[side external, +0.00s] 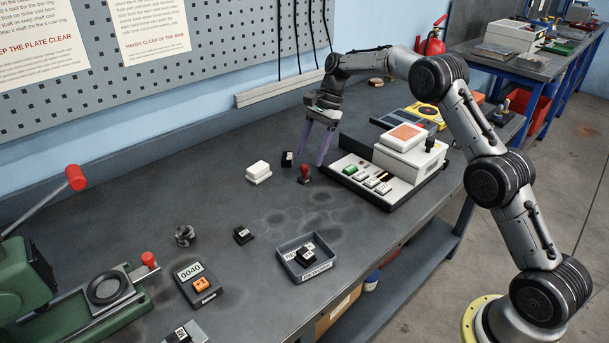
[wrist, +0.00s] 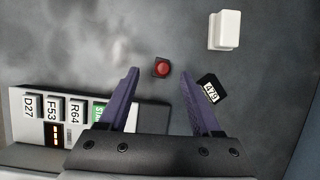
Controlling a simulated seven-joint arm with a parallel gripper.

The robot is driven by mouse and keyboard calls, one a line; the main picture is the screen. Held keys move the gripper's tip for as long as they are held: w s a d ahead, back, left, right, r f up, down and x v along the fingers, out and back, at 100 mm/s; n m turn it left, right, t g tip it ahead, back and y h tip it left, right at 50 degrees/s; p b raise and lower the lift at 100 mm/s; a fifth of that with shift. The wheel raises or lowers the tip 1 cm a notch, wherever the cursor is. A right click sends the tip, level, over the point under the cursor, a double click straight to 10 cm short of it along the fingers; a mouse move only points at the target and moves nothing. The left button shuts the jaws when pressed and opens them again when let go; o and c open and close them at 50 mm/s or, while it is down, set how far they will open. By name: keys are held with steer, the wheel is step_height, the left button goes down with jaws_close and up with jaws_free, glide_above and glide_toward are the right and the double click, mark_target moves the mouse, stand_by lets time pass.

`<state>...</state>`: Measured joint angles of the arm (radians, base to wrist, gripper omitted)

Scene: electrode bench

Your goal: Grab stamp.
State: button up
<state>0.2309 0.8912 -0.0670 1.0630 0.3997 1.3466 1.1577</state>
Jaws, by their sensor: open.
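A small stamp (side external: 305,175) with a red round-topped handle stands upright on the dark bench. In the wrist view its red knob (wrist: 161,67) shows on a dark square base, between the fingertips in the picture and slightly beyond them. My gripper (side external: 311,156) has two purple fingers pointing down, spread apart and empty. It is close above the stamp, and no contact is visible. In the wrist view my gripper (wrist: 159,75) has clear space between its fingers.
A black block labelled 479 (wrist: 209,89) lies close by the right finger in the wrist view. A white block (side external: 258,172) is farther left on the bench. A keyed control box (side external: 362,183) stands right of the stamp.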

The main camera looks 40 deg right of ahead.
mark_target(306, 165)
steer(key=shift+x, duration=2.9)
steer(key=shift+w+d, duration=0.15)
jaws_close()
